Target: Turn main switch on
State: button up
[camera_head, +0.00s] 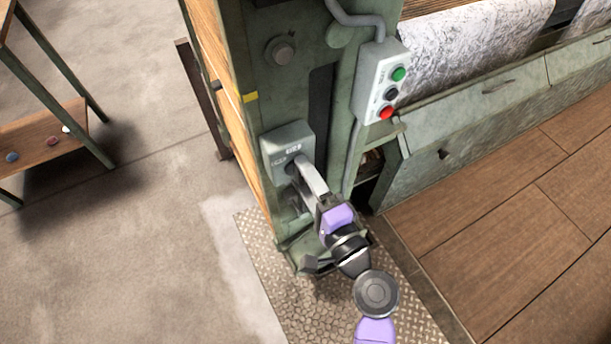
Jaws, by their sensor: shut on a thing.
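The main switch (283,146) is a grey-green box on the lower front of a green machine column, with a small label on its face. A pale grey lever or handle (311,176) runs from the box down to the right. My gripper (318,197) is at the lower end of this handle and is shut on it. The fingertips are partly hidden by my purple and black wrist, so the exact grip is hard to see. The handle slants downward; its on or off marking is too small to read.
A control box (383,82) with green, black and red buttons hangs on a conduit to the upper right. A round knob (280,50) is above the switch. A wooden shelf (45,135) with small items stands left. Bare concrete (150,240) lies left; diamond plate (262,262) lies below.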

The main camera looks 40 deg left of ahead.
jog(key=o, duration=1.4)
jog(key=shift+d, duration=0.15)
jog(key=v, duration=0.7)
jog(key=shift+s+d+b, duration=0.15)
jog(key=shift+d+b, duration=0.15)
jog(key=shift+b, duration=0.1)
